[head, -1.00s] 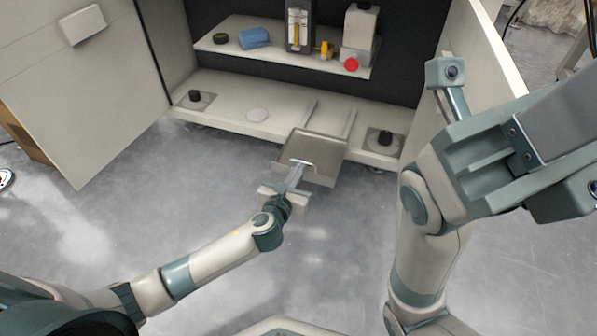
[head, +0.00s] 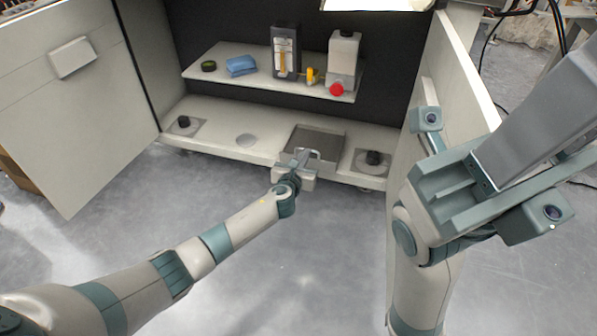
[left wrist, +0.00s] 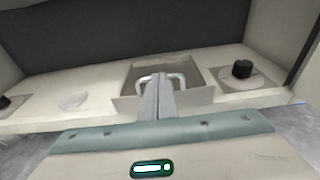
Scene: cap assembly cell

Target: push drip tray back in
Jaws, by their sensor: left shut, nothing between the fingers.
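The drip tray (head: 328,140) is a shallow grey metal tray in the cabinet's bottom shelf, nearly within its front edge. In the left wrist view the tray (left wrist: 198,95) shows its front wall and a pale loop handle (left wrist: 177,81). My left gripper (head: 302,153) is shut with nothing held. Its fingertips (left wrist: 157,80) are at the tray's front, over the handle; exact contact is unclear. My right gripper is partly visible at the right, large and close, and its fingertips cannot be made out.
The bottom shelf (head: 215,135) has a black knob (head: 184,122) at left and another (head: 373,158) right of the tray. An upper shelf (head: 215,72) holds a blue cloth, bottles and a red cap. Open doors (head: 75,110) flank the cabinet.

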